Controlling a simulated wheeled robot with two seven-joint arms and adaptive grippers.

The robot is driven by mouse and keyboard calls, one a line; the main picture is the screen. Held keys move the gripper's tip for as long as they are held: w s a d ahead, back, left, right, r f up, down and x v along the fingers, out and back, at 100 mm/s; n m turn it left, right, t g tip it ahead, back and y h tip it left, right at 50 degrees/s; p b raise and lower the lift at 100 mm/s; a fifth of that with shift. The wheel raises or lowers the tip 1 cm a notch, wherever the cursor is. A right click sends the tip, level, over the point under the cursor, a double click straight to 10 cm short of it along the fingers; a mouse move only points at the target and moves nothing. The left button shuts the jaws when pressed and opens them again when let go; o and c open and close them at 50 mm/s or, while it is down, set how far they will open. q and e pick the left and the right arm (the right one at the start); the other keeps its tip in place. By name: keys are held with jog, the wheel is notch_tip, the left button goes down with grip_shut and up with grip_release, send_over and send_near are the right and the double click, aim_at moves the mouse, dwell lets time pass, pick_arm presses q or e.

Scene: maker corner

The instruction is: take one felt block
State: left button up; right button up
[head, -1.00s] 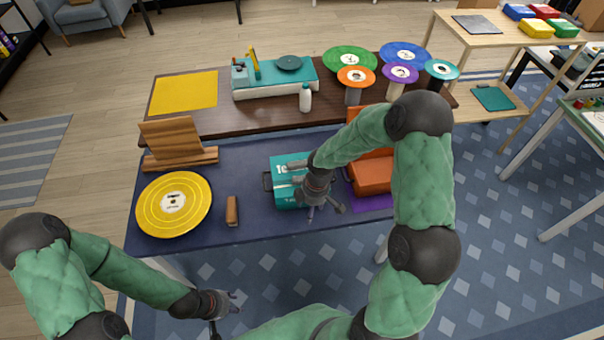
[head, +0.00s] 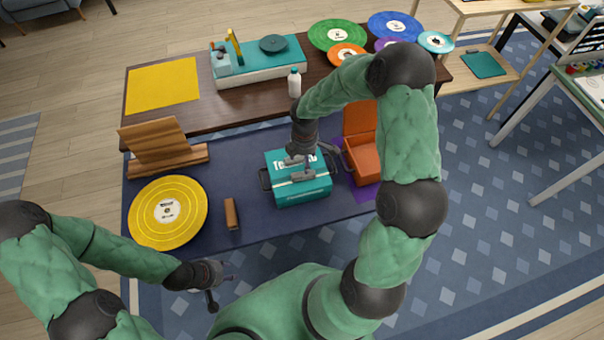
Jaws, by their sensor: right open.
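No piece that I can clearly tell as a felt block shows. A teal case (head: 303,196) with white lettering on top and dark side handles stands on the dark blue table; its top looks shut and its inside is hidden. My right gripper (head: 306,172) is open, pointing down just over the teal case's top; I cannot tell if it touches. A small brown block (head: 231,214) lies left of the case; its material is unclear. My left gripper (head: 224,288) is open and empty in front of the table's near edge.
An open orange box (head: 364,162) stands right of the teal case. A yellow record (head: 167,211) and a wooden stand (head: 160,147) are at the left. Behind are a white bottle (head: 294,83), a teal-topped turntable (head: 260,66) and several records.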

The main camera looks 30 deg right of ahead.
aim_at(303, 176)
notch_tip(303, 176, down, 4)
jog(key=shift+w+r, duration=0.15)
jog(key=shift+r, duration=0.1)
jog(key=shift+s+f+b, duration=0.2)
jog(key=shift+f+b, duration=0.2)
jog(key=shift+f, duration=0.05)
notch_tip(303, 176, down, 4)
jog(key=shift+d+f+b, duration=0.1)
jog(key=shift+d+b, duration=0.05)
jog(key=shift+b, duration=0.4)
jog(key=c, duration=1)
